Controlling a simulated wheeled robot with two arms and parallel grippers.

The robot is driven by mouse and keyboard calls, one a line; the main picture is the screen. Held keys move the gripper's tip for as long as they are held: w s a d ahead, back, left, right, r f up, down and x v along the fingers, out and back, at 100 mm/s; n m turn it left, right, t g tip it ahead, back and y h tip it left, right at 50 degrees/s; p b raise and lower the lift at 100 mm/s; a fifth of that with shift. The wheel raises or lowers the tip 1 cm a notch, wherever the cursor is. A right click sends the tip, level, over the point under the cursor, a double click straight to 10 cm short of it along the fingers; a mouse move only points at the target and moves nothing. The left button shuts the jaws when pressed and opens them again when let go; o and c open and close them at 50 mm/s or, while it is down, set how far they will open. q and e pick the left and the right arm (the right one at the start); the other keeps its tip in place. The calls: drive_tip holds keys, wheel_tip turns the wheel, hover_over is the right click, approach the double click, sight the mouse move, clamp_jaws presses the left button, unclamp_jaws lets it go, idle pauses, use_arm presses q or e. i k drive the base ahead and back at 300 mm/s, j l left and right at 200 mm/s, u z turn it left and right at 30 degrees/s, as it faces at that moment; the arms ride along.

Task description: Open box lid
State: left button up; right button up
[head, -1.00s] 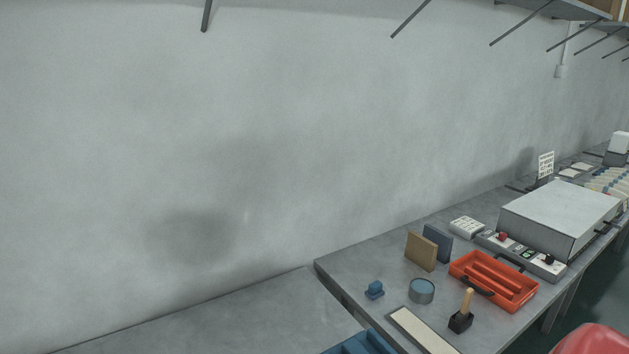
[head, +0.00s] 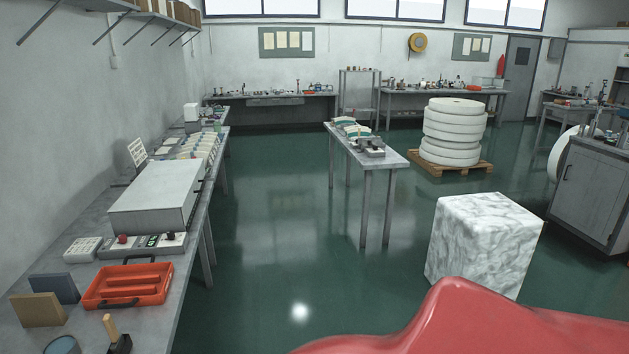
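A light grey rectangular metal box (head: 150,198) sits on the long workbench (head: 150,335) along the left wall in the head view. Its flat top looks closed. A control panel (head: 170,244) with a red knob, a black knob and a green display lies at its near side. A dark handle-like part shows on the box's right side. Neither of my grippers is in view.
An orange tray (head: 157,291), a white keypad-like block (head: 83,247) and upright brown (head: 38,311) and dark grey blocks stand nearer on the bench. A marble-patterned cube (head: 482,245) stands right on the green floor. Floor between bench and centre table (head: 385,160) is clear.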

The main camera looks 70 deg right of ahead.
sight(173, 183)
drive_tip(key=z, duration=1.6)
drive_tip(key=i+l+u, duration=0.35)
drive_tip(key=i+l, duration=0.9)
drive_tip(key=i, duration=0.5)
drive_tip(key=i+l+u, duration=0.4)
drive_tip(key=i+l, duration=1.2)
drive_tip(key=l, duration=0.1)
